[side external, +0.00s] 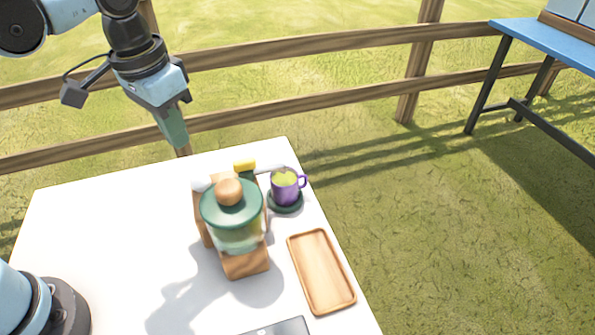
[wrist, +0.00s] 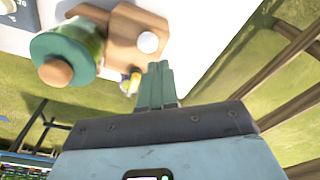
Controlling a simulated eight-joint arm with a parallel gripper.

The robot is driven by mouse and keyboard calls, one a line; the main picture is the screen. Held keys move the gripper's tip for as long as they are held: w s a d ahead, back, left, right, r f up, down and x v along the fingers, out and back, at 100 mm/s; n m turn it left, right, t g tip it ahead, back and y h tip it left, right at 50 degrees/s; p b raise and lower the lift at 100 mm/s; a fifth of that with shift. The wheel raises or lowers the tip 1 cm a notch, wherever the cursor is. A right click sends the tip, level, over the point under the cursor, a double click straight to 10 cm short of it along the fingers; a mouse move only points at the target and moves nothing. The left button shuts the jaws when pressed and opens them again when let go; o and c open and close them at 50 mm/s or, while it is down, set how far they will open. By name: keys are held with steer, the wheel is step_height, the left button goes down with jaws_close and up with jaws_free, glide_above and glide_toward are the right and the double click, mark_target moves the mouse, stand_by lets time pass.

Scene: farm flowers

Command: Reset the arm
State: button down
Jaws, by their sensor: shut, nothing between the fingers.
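My gripper (side external: 176,135) is raised over the far left edge of the white table (side external: 120,215). Its green fingers are together with nothing between them. The fingers also show in the wrist view (wrist: 158,84), pointing towards the table. The gripper is apart from everything on the table.
A green-lidded glass jar (side external: 232,225) with a wooden knob stands on or against a wooden block (side external: 245,264). A purple cup (side external: 287,187) sits on a dark saucer (side external: 284,206). A wooden tray (side external: 321,271) lies at the right edge. A wooden fence (side external: 330,42) stands behind.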

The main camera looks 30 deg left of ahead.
steer(key=s+a+f+n+t, duration=0.2)
steer(key=a+t, duration=0.3)
steer(key=a, duration=0.3)
steer(key=shift+f+t, duration=0.4)
steer(key=shift+f, duration=0.4)
steer(key=c, duration=1.8)
jaws_free()
